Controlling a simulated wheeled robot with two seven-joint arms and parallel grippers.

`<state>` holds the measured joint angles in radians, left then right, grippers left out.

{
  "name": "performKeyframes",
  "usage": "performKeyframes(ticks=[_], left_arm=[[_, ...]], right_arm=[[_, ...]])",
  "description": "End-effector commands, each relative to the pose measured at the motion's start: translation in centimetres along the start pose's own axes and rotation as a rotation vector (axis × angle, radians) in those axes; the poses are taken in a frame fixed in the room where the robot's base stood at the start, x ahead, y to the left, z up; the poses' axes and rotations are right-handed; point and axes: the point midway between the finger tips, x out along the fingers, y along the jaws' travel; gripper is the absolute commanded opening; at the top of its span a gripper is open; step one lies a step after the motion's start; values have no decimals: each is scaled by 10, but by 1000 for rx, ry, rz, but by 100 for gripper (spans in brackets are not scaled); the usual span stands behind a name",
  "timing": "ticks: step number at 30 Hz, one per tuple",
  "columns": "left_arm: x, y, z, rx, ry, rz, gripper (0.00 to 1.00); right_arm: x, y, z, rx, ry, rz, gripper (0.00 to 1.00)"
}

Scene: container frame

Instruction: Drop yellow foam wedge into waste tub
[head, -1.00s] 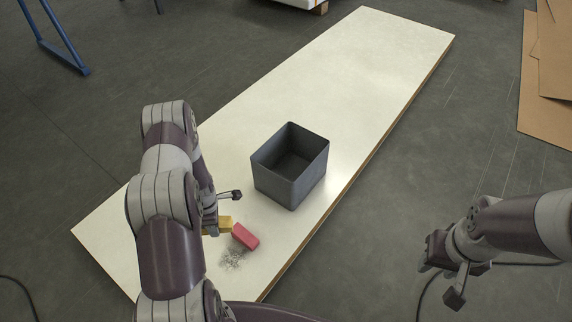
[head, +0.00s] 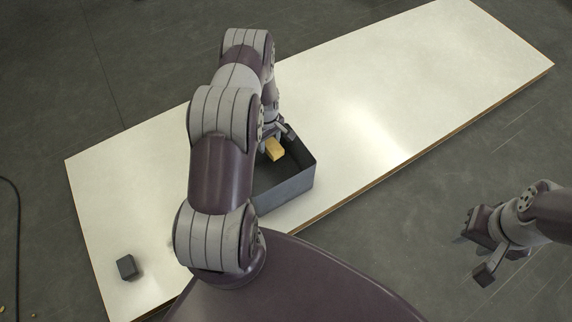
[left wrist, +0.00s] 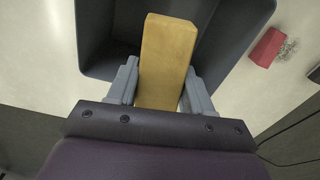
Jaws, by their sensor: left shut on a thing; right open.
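The yellow foam wedge (head: 275,149) is held by my left gripper (head: 273,137) over the dark grey waste tub (head: 290,190) in the head view. In the left wrist view the wedge (left wrist: 165,60) sits between the two grey fingers of my left gripper (left wrist: 160,90), with the tub (left wrist: 235,30) beyond and below it. The wedge does not visibly rest on anything else. My left arm hides the left part of the tub in the head view. My right gripper (head: 478,250) is open and empty over the floor, right of the board.
The tub stands on a long white board (head: 390,90). A dark block (head: 126,267) lies on its near left part. A pinkish-red block (left wrist: 267,47) beside dark specks shows in the left wrist view; my arm hides it in the head view. The board's far right is clear.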

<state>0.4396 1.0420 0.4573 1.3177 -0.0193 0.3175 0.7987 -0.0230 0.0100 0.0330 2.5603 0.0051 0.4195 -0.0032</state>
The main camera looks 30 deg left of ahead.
Motion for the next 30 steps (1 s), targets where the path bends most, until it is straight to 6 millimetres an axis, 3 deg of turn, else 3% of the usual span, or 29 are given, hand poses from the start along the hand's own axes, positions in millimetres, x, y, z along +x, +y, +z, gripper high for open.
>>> performKeyframes(ticks=[5, 16, 25, 26, 27, 28, 30], left_arm=[[9, -2, 2, 50, -1, -1, 17], [60, -2, 3, 47, -1, -2, 17], [61, -2, 2, 46, -1, -1, 17], [61, -2, 2, 46, -1, -1, 57], [61, -2, 2, 46, -1, -1, 70], [61, -2, 2, 46, -1, -1, 80], [61, -2, 2, 46, -1, -1, 80]], right_arm=[[7, 0, 1, 0, -1, 0, 43], [51, 0, 6, 0, -1, 0, 43], [51, 0, 6, 0, 0, 0, 43], [51, 0, 6, 0, 0, 0, 43], [51, 0, 6, 0, 0, 0, 43], [51, 0, 6, 0, -1, 0, 43], [51, 0, 6, 0, -1, 0, 43]])
